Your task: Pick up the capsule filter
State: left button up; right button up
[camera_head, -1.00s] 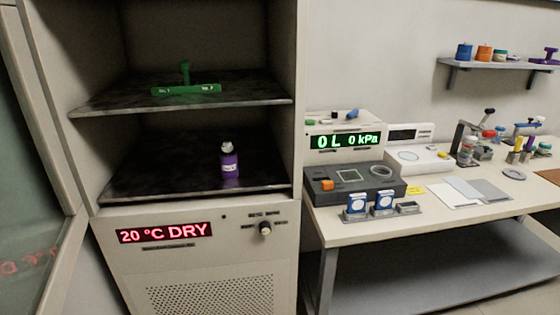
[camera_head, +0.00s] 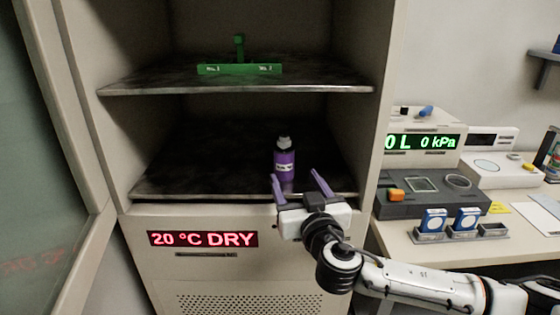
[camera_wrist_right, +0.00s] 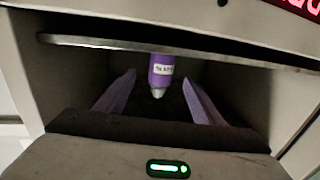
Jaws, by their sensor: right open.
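The capsule filter, a purple cylinder with a white label and a pale cap (camera_head: 284,160), stands upright on the lower dark shelf (camera_head: 190,180) of the open cabinet. In the right wrist view it (camera_wrist_right: 161,72) shows upside down, between the two purple fingers. My right gripper (camera_head: 298,180) is at the front edge of the lower shelf, in front of the capsule. Its fingers are spread, point into the cabinet, and hold nothing. In the wrist view the fingers (camera_wrist_right: 160,95) lie to either side of the capsule, with space on both sides. My left gripper is not in view.
The upper shelf (camera_head: 150,80), holding a green fixture (camera_head: 240,67), is above. The cabinet's right wall (camera_head: 385,90) stands close right of the capsule. An open glass door (camera_head: 35,150) is at left. A bench with instruments (camera_head: 430,205) is at right.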

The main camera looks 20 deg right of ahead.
aim_at(287, 162)
jog(key=w, duration=0.3)
jog(key=shift+w+d+r+p, duration=0.2)
jog(key=shift+w+r+p, duration=0.1)
jog(key=shift+r, duration=0.1)
jog(key=shift+w+f, duration=0.1)
jog(key=shift+w, duration=0.2)
jog(key=w, duration=0.1)
jog(key=w+p, duration=0.1)
jog(key=w, duration=0.2)
jog(key=shift+w+r, duration=0.25)
jog(key=shift+w, duration=0.05)
jog(key=shift+w+f+p, duration=0.1)
jog(key=shift+w+p, duration=0.2)
jog(key=shift+w, duration=0.15)
jog(key=shift+c, duration=0.6)
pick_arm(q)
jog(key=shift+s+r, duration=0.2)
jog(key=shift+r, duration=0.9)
pick_arm(e)
jog(key=c, duration=1.3)
